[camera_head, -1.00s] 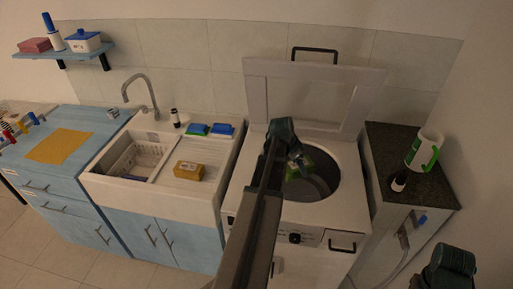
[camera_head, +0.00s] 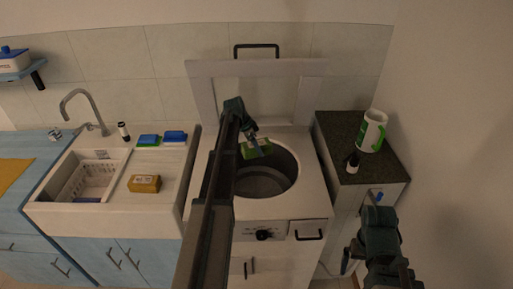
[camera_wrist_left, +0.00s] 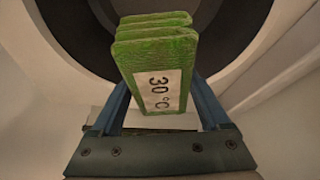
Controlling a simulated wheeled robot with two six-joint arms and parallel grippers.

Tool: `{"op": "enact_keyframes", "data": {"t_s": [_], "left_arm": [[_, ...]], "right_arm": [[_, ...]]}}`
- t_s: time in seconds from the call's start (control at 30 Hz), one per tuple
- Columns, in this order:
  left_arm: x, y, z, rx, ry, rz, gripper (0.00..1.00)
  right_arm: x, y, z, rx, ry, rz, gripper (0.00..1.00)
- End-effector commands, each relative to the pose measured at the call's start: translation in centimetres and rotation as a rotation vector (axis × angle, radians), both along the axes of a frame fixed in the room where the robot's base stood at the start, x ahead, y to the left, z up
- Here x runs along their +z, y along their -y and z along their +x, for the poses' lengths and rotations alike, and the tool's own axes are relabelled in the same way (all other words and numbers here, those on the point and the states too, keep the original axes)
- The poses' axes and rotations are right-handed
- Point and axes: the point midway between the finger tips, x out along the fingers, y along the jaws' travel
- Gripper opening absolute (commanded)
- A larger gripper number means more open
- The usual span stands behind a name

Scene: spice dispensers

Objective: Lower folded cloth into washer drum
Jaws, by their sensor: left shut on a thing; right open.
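My left gripper (camera_head: 252,140) is shut on a folded green cloth (camera_head: 262,148) and holds it over the mouth of the washer drum (camera_head: 262,182). In the left wrist view the green cloth (camera_wrist_left: 158,62) shows stacked folds and a white label reading "30 °C", between the two blue fingers. The dark drum opening (camera_wrist_left: 80,25) lies behind it there. The washer (camera_head: 310,200) is white, with its lid (camera_head: 310,85) raised at the back. My right gripper (camera_head: 362,250) is open and empty at the lower right, in front of the counter. The cloth's lower edge against the drum is hard to judge.
A dark counter (camera_head: 345,130) to the right holds a white and green mug (camera_head: 371,130) and a small dark bottle (camera_head: 352,163). To the left, the sink unit (camera_head: 170,205) carries a yellow-brown box (camera_head: 145,183) and blue-and-green sponges (camera_head: 148,140).

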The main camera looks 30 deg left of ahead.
Motion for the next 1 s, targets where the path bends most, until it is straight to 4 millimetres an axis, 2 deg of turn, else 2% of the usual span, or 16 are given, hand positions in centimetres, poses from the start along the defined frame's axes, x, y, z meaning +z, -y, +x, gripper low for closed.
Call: {"op": "enact_keyframes", "data": {"t_s": [0.27, 0.47, 1.0], "left_arm": [[-0.3, 0.1, 0.1, -0.006, -0.001, -0.001, 0.10], [-1.5, 0.1, 0.1, -0.004, 0.000, 0.000, 0.10], [-7.5, 0.1, 0.1, -0.004, 0.000, 0.000, 0.10]], "right_arm": [[-0.3, 0.0, 0.0, 0.000, 0.000, 0.000, 1.00], [-1.5, 0.0, 0.0, 0.000, 0.000, 0.000, 1.00], [-7.5, 0.0, 0.0, 0.000, 0.000, 0.000, 1.00]]}}
